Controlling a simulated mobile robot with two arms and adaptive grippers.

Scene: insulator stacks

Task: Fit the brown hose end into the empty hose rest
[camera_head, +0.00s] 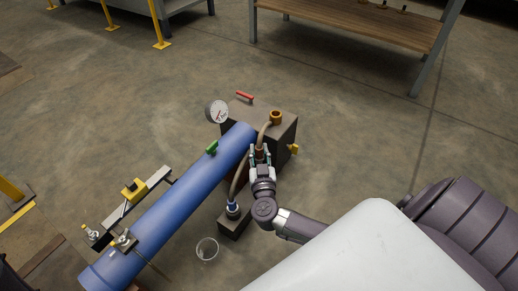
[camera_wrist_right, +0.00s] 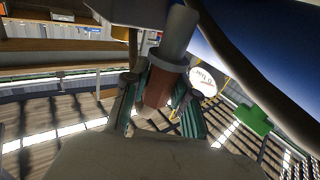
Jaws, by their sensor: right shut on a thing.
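My right gripper (camera_head: 261,155) is shut on the brown hose end (camera_head: 259,153), beside the dark box and right of the blue cylinder. In the right wrist view the brown hose end (camera_wrist_right: 158,88) sits between the green-padded fingers, with a grey collar and tube above it. A blue hose end (camera_head: 232,207) stands in a small dark block (camera_head: 235,227). I cannot tell for certain which part is the empty hose rest. My left gripper is out of view.
The long blue cylinder (camera_head: 185,210) lies left of my arm. The dark box (camera_head: 286,130) carries a round gauge (camera_head: 217,112) and a yellow valve (camera_head: 293,149). A clear ring-like cup (camera_head: 207,248) is on the floor. A wooden-topped bench (camera_head: 360,28) stands behind, with open floor between.

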